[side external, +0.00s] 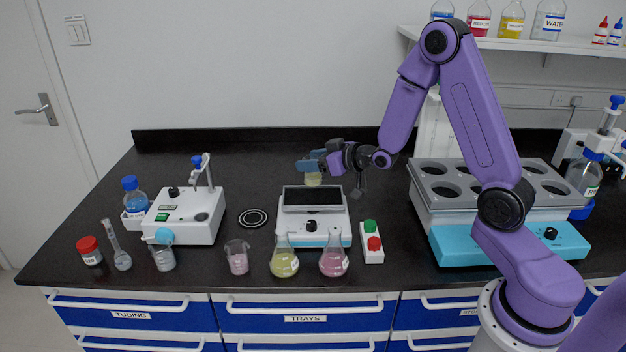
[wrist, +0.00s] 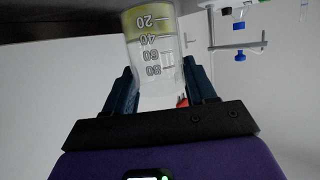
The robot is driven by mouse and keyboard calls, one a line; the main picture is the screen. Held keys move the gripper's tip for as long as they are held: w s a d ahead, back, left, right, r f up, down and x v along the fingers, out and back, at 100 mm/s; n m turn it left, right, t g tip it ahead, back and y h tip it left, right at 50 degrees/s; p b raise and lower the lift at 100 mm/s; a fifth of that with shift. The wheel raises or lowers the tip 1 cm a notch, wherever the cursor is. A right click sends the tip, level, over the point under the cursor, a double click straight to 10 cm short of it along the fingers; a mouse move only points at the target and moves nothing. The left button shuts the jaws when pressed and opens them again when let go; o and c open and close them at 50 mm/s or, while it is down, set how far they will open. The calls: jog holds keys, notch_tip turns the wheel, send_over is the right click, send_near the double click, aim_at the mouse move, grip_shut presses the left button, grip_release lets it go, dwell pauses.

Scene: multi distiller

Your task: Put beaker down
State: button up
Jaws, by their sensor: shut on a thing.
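My gripper (side external: 318,164) is shut on a small clear beaker (side external: 313,179) with a little yellow liquid in it. It holds the beaker above the bench, just behind the white device with the dark panel. In the wrist view the beaker (wrist: 155,55) sits between the two dark fingers (wrist: 160,90), with its printed scale showing upside down and the yellow liquid at the picture's top. The gripper hides part of the beaker in the side view.
The dark bench (side external: 235,170) is clear to the left of my gripper. A white device (side external: 313,225) stands in front, with a yellow flask (side external: 284,263) and a pink flask (side external: 333,261) before it. A round black pad (side external: 253,218) lies left. A large six-hole bath (side external: 480,210) stands right.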

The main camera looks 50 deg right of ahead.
aim_at(321, 175)
jog(key=shift+f, duration=2.2)
jog(key=o, duration=1.2)
jog(key=shift+f, duration=0.15)
jog(key=shift+c, duration=0.2)
jog(key=shift+s+r, duration=0.15)
jog(key=shift+r, duration=0.1)
jog(key=shift+v, duration=3.5)
